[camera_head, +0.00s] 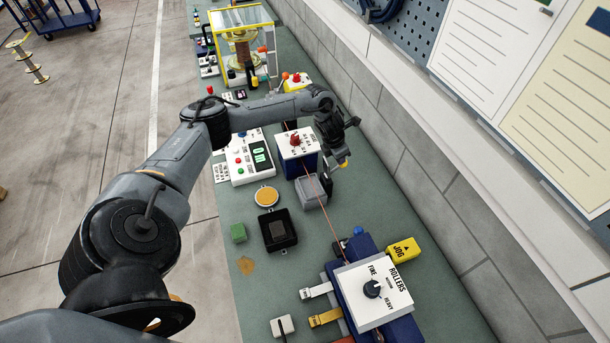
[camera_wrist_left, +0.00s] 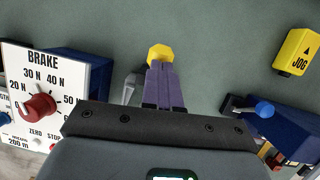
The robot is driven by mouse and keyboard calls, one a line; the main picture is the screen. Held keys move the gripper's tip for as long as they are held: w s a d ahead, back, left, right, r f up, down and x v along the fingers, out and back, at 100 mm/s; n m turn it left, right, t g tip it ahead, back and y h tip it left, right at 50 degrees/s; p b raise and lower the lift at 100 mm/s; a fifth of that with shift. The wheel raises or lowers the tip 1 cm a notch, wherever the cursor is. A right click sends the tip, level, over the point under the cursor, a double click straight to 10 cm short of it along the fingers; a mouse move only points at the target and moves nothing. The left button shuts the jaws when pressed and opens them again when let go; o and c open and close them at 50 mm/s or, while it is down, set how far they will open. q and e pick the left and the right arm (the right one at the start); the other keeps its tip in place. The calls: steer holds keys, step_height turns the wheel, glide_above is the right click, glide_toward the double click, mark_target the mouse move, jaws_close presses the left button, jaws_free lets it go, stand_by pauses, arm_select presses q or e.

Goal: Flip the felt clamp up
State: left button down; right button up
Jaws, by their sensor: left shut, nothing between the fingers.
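What looks like the felt clamp is a small grey block (camera_head: 312,192) on the green bench in the head view, between the brake box and the rollers unit. A yellow knob (camera_wrist_left: 160,53) shows right at my fingertips in the left wrist view; it also shows in the head view (camera_head: 344,164). A grey piece (camera_wrist_left: 130,88) lies just left of the fingers, partly hidden. My left gripper (camera_head: 340,153) hangs above and right of the block. Its fingers (camera_wrist_left: 161,68) are shut, with nothing between them. I cannot tell whether they touch the knob. My right gripper is out of view.
The brake box (camera_head: 296,143) with a red knob stands behind the block. The rollers unit (camera_head: 372,285) and yellow JOG button (camera_head: 403,250) stand nearer. A black tray (camera_head: 278,230) is to the left. The wall runs along the right. A thin reddish line crosses the block.

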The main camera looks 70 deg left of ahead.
arm_select(q)
steer(key=shift+s+r+p, duration=0.2)
steer(key=shift+r+p, duration=0.15)
steer(key=v, duration=1.2)
steer(key=shift+r, duration=0.2)
steer(key=shift+w+d, duration=0.1)
steer(key=shift+d, duration=0.05)
